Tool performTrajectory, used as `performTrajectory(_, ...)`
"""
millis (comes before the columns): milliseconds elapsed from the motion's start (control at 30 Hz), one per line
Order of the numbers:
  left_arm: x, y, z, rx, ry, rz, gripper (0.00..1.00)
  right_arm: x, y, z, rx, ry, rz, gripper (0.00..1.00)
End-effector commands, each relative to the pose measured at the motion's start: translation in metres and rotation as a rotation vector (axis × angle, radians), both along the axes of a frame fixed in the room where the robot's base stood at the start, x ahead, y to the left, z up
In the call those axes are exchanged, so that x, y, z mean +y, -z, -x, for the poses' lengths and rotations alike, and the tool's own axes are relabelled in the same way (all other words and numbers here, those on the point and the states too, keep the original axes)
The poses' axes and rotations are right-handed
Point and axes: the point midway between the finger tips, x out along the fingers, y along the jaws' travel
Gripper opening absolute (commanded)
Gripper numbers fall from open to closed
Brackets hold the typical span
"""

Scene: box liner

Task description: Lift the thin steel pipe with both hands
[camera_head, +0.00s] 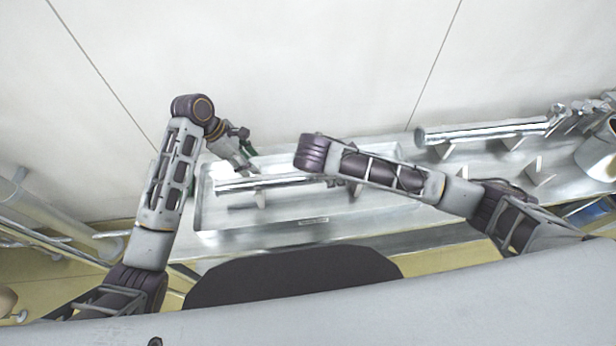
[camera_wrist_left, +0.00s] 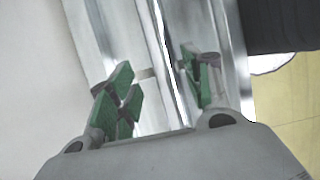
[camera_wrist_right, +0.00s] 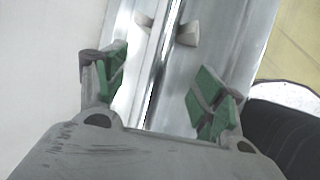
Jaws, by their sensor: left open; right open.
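The thin steel pipe (camera_head: 290,178) lies lengthwise in a shallow metal tray (camera_head: 250,238), resting on small pegs. My left gripper (camera_head: 252,158) is open above the pipe's left part. In the left wrist view the pipe (camera_wrist_left: 176,65) runs between its green-padded fingers (camera_wrist_left: 160,95). My right gripper is mostly hidden behind my right forearm in the head view. In the right wrist view my right gripper (camera_wrist_right: 163,92) is open, and the pipe (camera_wrist_right: 160,75) passes between its fingers. I cannot tell whether any finger touches the pipe.
A thicker shiny pipe (camera_head: 480,131) lies on supports (camera_head: 514,141) at the right on the same long bench. More metal parts (camera_head: 598,115) stand at the far right. A white wall (camera_head: 300,60) rises behind the bench. A rail frame (camera_head: 50,210) stands at the left.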

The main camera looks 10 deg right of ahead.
Motion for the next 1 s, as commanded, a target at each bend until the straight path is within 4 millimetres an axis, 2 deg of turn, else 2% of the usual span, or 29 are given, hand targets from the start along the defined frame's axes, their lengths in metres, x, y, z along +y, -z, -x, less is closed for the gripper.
performTrajectory(267, -0.008, 0.020, 0.001, 0.003, 0.001, 0.000, 0.50, -0.009, 0.018, -0.008, 0.001, 0.001, 0.002, 0.69)
performTrajectory(1000, -0.041, 0.101, 0.001, 0.002, 0.000, -0.001, 0.50, -0.042, 0.091, -0.043, 0.001, 0.001, 0.002, 0.69)
